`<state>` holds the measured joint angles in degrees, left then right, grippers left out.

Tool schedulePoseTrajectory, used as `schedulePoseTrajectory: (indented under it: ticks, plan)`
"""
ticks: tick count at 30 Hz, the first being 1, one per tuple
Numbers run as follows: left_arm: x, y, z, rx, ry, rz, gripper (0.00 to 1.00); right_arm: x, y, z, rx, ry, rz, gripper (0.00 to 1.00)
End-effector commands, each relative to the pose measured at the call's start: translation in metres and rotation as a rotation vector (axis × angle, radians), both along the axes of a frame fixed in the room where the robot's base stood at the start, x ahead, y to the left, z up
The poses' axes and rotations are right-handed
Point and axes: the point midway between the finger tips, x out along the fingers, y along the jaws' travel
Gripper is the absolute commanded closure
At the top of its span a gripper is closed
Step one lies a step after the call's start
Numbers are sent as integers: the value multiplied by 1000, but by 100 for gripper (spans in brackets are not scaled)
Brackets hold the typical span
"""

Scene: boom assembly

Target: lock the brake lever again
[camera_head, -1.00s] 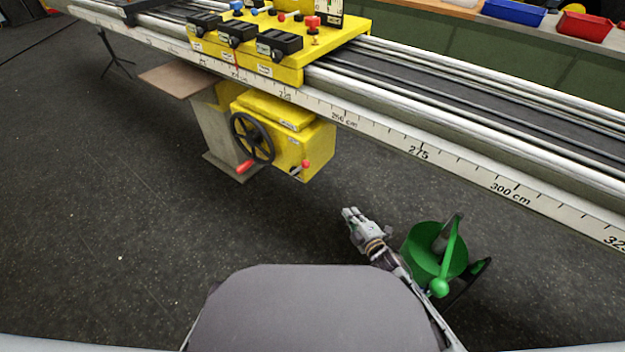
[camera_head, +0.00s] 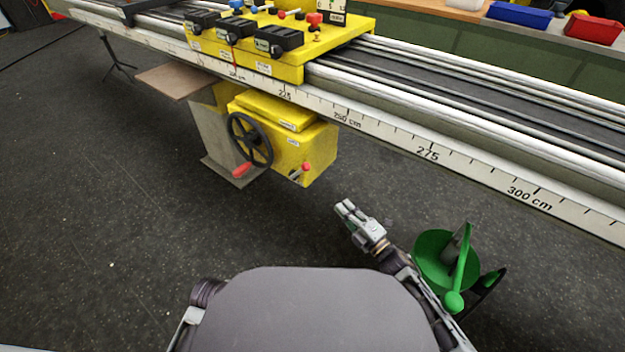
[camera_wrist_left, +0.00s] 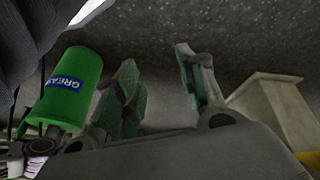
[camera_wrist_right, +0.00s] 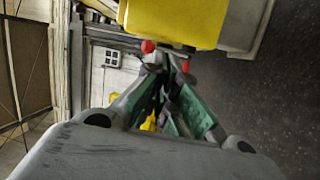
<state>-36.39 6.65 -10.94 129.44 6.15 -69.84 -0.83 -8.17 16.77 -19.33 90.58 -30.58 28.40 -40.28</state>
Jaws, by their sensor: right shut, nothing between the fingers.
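The yellow brake box (camera_head: 312,150) hangs under the long rail. A short lever with a red knob (camera_head: 306,167) sticks out of its front lower right. A black handwheel (camera_head: 250,140) with a red handle (camera_head: 242,170) is left of it. My right gripper (camera_head: 343,207) is shut and empty, in front of the box, below and right of the lever and apart from it. In the right wrist view a red knob (camera_wrist_right: 148,46) shows beyond the shut fingertips (camera_wrist_right: 163,75). My left gripper (camera_wrist_left: 160,75) is open and empty; the head view does not show it.
A green pump-like item (camera_head: 442,262) stands beside my right forearm. A green can marked GREASE (camera_wrist_left: 72,90) is beside my left gripper. The rail (camera_head: 430,150) runs above the box. The dark floor before the box is clear.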

Motion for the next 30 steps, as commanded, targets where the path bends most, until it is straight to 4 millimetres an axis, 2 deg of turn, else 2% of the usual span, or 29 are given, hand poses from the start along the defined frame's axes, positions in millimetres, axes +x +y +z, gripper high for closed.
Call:
schedulePoseTrajectory:
  ticks: [10, 23, 30]
  plan:
    - [-4, -6, 19, -23, -18, -9, 60, -11, 11, 8, 0, -122, 106, 100]
    - [-4, -6, 19, -24, -19, -8, 60, -11, 12, 9, 1, -123, 106, 100]
    - [-3, -7, 13, -32, -26, -7, 60, -2, 21, 11, 1, -123, 106, 100]
